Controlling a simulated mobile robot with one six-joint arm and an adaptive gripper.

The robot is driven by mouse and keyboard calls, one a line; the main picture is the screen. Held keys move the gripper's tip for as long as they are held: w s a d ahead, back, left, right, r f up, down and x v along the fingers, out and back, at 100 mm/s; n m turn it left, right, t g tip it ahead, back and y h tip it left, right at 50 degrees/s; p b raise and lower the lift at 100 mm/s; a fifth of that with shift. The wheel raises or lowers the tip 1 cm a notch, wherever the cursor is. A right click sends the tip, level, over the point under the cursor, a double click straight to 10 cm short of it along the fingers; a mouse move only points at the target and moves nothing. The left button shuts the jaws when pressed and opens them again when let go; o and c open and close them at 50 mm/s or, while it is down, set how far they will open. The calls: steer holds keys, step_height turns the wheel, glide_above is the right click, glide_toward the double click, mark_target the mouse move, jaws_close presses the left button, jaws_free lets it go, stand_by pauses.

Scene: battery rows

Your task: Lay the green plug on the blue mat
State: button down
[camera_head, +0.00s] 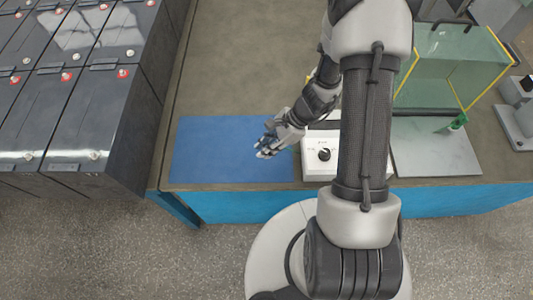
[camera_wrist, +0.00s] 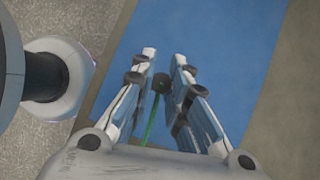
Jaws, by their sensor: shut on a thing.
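The blue mat (camera_head: 225,150) lies flat on the bench at the front left; it also fills much of the wrist view (camera_wrist: 225,45). My gripper (camera_head: 266,148) is over the right part of the mat. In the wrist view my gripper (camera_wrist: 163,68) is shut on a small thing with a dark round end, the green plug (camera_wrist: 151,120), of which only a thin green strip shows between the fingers. The rest of it is hidden, and the head view does not show it clearly. I cannot tell whether it touches the mat.
A white box with a black knob (camera_head: 324,155) stands right of the mat. A glass case (camera_head: 450,65) and a grey plate (camera_head: 435,155) with a green piece (camera_head: 458,121) are further right. Black batteries (camera_head: 75,110) stand left of the bench.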

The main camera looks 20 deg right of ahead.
steer(key=shift+f+b, duration=0.6)
steer(key=shift+f, duration=1.2)
steer(key=shift+f, duration=0.2)
steer(key=c, duration=1.6)
jaws_free()
steer(key=shift+o, duration=0.2)
steer(key=shift+r, duration=0.15)
